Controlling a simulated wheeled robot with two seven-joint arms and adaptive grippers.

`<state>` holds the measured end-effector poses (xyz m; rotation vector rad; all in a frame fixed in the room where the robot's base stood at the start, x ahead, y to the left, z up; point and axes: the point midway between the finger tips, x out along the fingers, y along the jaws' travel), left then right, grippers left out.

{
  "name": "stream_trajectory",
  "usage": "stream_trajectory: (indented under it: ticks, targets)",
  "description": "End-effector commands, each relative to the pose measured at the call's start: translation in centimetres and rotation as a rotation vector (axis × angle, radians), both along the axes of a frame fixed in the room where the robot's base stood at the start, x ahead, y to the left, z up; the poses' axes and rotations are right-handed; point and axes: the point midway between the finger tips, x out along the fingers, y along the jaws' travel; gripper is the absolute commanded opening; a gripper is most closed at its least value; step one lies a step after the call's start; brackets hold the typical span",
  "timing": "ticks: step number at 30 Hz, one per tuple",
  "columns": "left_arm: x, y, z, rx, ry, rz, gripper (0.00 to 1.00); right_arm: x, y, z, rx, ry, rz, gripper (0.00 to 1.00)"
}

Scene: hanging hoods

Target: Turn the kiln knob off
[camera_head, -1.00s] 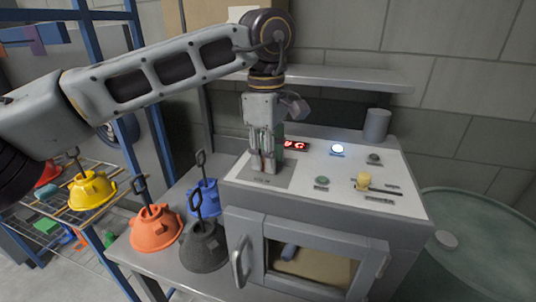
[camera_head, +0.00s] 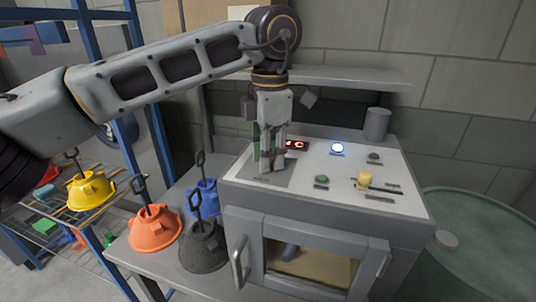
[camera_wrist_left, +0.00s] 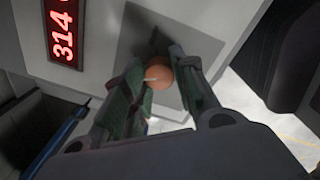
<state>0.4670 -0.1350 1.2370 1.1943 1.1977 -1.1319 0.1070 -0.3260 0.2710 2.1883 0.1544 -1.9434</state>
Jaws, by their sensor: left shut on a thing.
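The kiln (camera_head: 330,207) stands on the bench with its control panel on top. The knob (camera_wrist_left: 160,77) is round and orange-brown with a pale mark, seen in the left wrist view on a grey plate (camera_wrist_left: 196,45). My left gripper (camera_head: 268,168) points down at the panel's left part. In the wrist view its two fingers (camera_wrist_left: 166,84) are closed on either side of the knob. In the head view the gripper hides the knob. A red display (camera_wrist_left: 62,32) reads 314 in the wrist view and is partly covered in the head view. My right gripper is out of view.
Orange (camera_head: 154,230), blue (camera_head: 205,200) and dark grey (camera_head: 203,248) hoods with upright hooks stand left of the kiln. A yellow hood (camera_head: 91,190) sits on the rack. The panel also carries a yellow knob (camera_head: 364,181) and a white light (camera_head: 338,148). A shelf (camera_head: 345,78) runs behind.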

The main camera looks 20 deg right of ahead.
Motion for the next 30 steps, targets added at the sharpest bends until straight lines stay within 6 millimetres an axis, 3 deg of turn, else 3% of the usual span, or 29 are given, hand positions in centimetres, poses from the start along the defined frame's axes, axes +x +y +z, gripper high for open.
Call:
stream_trajectory:
  ticks: [13,30]
  targets:
    - [0.1,0.0,0.1,-0.002,-0.002,0.35,0.04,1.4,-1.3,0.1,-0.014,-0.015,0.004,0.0]
    - [0.0,-0.1,0.1,-0.001,-0.001,0.604,0.04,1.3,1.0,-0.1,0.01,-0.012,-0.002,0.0]
